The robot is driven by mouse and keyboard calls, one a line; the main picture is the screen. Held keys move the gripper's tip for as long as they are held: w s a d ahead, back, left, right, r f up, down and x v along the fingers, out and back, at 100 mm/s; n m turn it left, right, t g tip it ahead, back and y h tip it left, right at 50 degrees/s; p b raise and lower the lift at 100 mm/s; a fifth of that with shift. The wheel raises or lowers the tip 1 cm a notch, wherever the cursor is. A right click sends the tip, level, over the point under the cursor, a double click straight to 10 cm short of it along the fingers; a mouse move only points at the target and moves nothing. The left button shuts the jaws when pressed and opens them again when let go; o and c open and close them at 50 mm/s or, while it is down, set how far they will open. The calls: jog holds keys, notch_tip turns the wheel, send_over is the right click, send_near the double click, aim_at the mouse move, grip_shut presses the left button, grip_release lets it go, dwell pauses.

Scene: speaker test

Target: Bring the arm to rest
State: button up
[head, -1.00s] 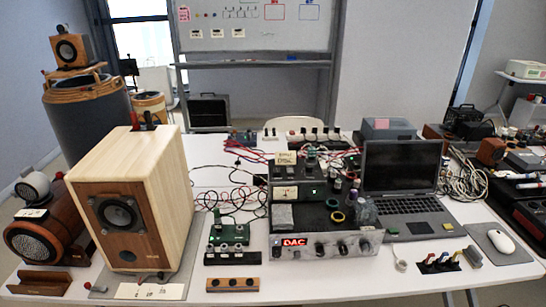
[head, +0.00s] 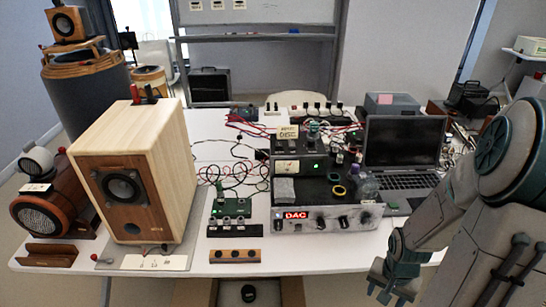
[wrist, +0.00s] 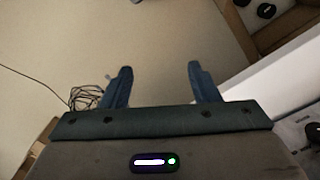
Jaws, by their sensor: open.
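My gripper (head: 388,284) hangs at the lower right in the head view, in front of the table's front edge, with my arm coming in from the right. In the wrist view its two dark blue fingers (wrist: 158,72) stand wide apart with nothing between them. Beyond them is bare beige floor (wrist: 150,35). My arm hides the right end of the table, including part of the laptop (head: 403,148) in the head view.
The white table (head: 310,262) carries a wooden speaker (head: 130,185), a DAC amplifier (head: 325,219) and a small green circuit board (head: 231,207). A brown box (head: 205,292) stands below the front edge. Loose cable (wrist: 85,97) lies on the floor in the wrist view.

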jog(key=s+a+r+n+t, duration=0.1)
jog(key=a+r+n, duration=0.2)
jog(key=a+r, duration=0.3)
jog(key=s+a+r+n+t, duration=0.1)
jog(key=a+r, duration=0.6)
jog(key=r, duration=0.8)
jog(key=s+n, duration=0.1)
jog(key=n, duration=0.1)
jog(key=shift+n+t, duration=0.4)
jog(key=shift+s, duration=0.1)
